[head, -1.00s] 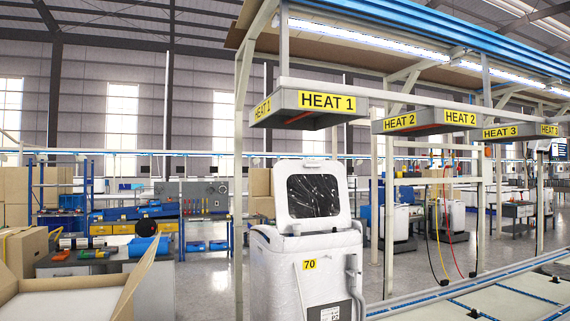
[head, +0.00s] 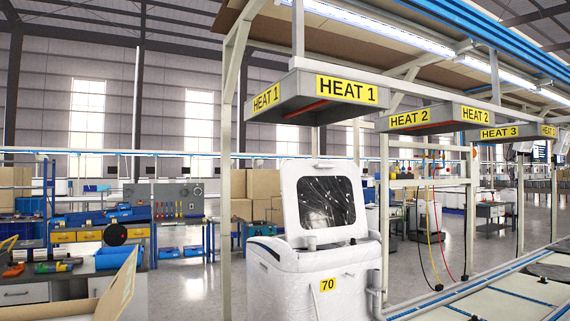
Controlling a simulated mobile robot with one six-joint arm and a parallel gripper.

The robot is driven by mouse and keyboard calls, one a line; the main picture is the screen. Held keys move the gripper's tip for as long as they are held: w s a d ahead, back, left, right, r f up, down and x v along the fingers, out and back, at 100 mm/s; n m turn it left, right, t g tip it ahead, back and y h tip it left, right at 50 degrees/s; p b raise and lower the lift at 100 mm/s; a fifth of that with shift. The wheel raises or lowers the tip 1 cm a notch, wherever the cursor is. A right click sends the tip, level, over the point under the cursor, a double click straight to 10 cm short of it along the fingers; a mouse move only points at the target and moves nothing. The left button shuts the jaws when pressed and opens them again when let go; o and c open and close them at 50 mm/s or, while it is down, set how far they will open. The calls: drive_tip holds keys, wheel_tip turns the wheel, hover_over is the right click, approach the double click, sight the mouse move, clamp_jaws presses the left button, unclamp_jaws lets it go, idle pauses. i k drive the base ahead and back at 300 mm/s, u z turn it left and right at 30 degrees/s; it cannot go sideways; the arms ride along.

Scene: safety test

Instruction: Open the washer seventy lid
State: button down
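The white washer (head: 312,280) stands right of centre in the head view, with a yellow label (head: 327,285) reading 70 on its front. Its lid (head: 322,203), a white frame around a dark window, stands raised and upright at the back of the washer top. The washer looks wrapped in clear film. Its lower part is cut off by the bottom of the picture. My gripper is not in this view.
A HEAT 1 hood (head: 312,95) hangs above the washer. A conveyor line (head: 500,295) runs at the right. An open cardboard box (head: 118,290) and a cluttered workbench (head: 30,285) are at the left. Grey floor (head: 190,290) lies between bench and washer.

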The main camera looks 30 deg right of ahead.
sight(323, 198)
drive_tip(key=u, duration=0.1)
drive_tip(key=i, duration=0.85)
drive_tip(key=u, duration=0.25)
